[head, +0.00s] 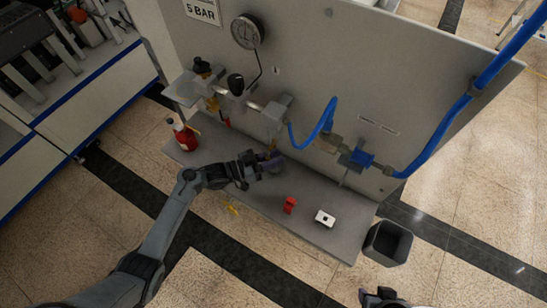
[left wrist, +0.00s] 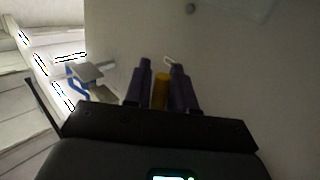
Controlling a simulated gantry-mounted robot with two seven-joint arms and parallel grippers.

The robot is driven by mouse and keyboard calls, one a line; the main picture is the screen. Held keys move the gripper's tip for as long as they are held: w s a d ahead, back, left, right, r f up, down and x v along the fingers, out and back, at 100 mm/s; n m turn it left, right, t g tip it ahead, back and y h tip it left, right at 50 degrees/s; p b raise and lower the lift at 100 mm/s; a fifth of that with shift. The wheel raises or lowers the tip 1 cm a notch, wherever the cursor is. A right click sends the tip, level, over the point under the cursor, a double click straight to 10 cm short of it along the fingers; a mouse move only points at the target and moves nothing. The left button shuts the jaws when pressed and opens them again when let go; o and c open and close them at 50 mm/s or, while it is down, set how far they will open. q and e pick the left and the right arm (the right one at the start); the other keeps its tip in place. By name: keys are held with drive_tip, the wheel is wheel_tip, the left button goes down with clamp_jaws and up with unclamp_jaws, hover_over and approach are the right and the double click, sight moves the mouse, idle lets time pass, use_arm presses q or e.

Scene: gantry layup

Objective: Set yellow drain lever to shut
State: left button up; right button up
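The yellow drain lever (left wrist: 161,91) shows in the left wrist view, upright between the two purple fingers of my left gripper (left wrist: 161,75). The fingers lie close on both sides of it; I cannot tell whether they touch it. In the head view my left gripper (head: 270,161) is over the shelf below the pipework, and it hides the lever there. My right gripper (head: 380,297) shows only partly at the bottom edge, away from the panel.
The grey panel carries a gauge (head: 247,31), pipe fittings (head: 236,93) and a blue hose (head: 322,125). A dark bin (head: 388,243) stands on the floor.

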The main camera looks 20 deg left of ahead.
use_arm(q)
clamp_jaws()
drive_tip(key=r+n+t+y, duration=0.1)
drive_tip(key=n+t, duration=0.3)
drive_tip(key=n, duration=0.3)
drive_tip(key=d+r+n+t+y, duration=0.1)
drive_tip(key=r+n+t+y, duration=0.1)
drive_tip(key=n+t, duration=0.2)
drive_tip(key=d+r+n+t+y, duration=0.1)
drive_tip(key=n+t, duration=0.3)
drive_tip(key=n, duration=0.6)
drive_tip(key=shift+s+d+r+n+t+y+b, duration=0.1)
drive_tip(key=shift+s+r+n+t+y+b, duration=0.3)
drive_tip(key=shift+y, duration=0.3)
drive_tip(key=shift+w, duration=0.15)
drive_tip(key=shift+o, duration=1.9)
unclamp_jaws()
